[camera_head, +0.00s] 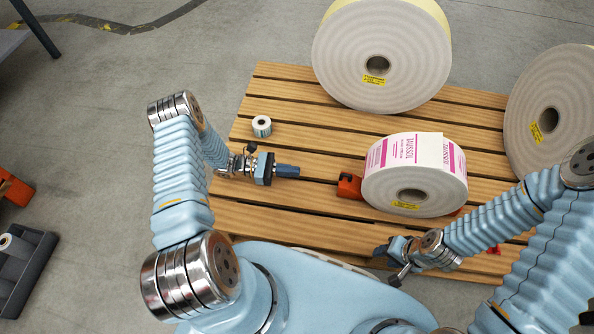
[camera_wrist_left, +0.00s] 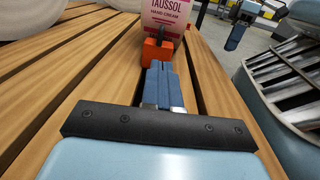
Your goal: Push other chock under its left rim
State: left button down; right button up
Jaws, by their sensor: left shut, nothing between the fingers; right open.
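The label roll (camera_head: 417,170), white with pink TAUSSOL print, lies on its side on the slatted wooden pallet. An orange chock (camera_head: 349,186) sits at the roll's left rim; whether they touch is hard to tell. It also shows in the left wrist view (camera_wrist_left: 157,53), in front of the roll (camera_wrist_left: 166,17). A bit of orange at the roll's lower right (camera_head: 457,211) is mostly hidden. My left gripper (camera_head: 297,171) is shut and empty, left of the chock and pointing at it across a gap. My right gripper (camera_head: 380,250) is open, below the roll near the pallet's front.
Large plain rolls stand at the back (camera_head: 345,50) and right (camera_head: 537,115) of the pallet (camera_head: 290,95). A small roll (camera_head: 261,126) stands behind my left gripper. A red-orange piece (camera_head: 494,249) shows beside my right arm. The slats between left gripper and chock are clear.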

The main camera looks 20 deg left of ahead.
pick_arm(q)
send_near(349, 184)
jog(key=w+d+r, duration=0.2)
jog(key=d, duration=0.1)
jog(key=shift+w+d, duration=0.1)
jog(key=shift+w, duration=0.05)
jog(key=shift+f+b+x, duration=0.2)
jog(key=shift+b+x, duration=0.1)
jog(key=shift+x, duration=0.55)
jog(key=shift+d+r, duration=0.1)
jog(key=shift+d, duration=0.2)
